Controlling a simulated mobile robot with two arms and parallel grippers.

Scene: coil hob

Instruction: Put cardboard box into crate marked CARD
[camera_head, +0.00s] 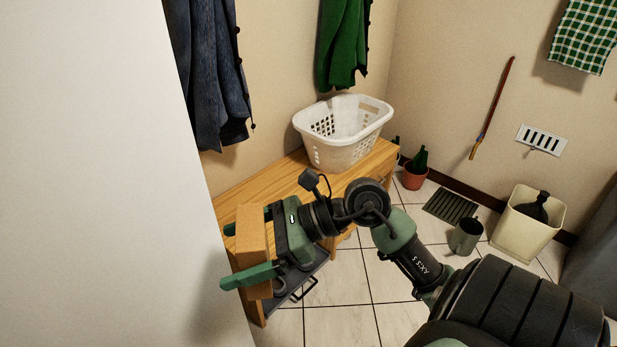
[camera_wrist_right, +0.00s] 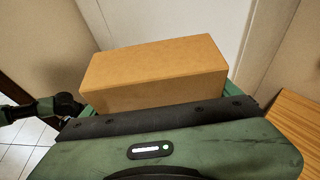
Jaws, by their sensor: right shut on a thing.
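The cardboard box (camera_head: 252,238) is a plain brown block held in my right gripper (camera_head: 250,258), with one green finger on each side of it. It is in front of the near left end of the wooden bench, close to the white panel. In the right wrist view the box (camera_wrist_right: 155,75) sits across the gripper's front, its top and one long side showing. My left gripper is not in view. I see no crate marked CARD in either view.
A wooden bench (camera_head: 283,178) carries a white laundry basket (camera_head: 345,150). A white panel (camera_head: 110,180) fills the left. A potted plant (camera_head: 415,176), a grey-green can (camera_head: 466,236) and a cream bin (camera_head: 527,225) stand on the tiled floor. Open floor (camera_head: 345,290) lies below my right arm.

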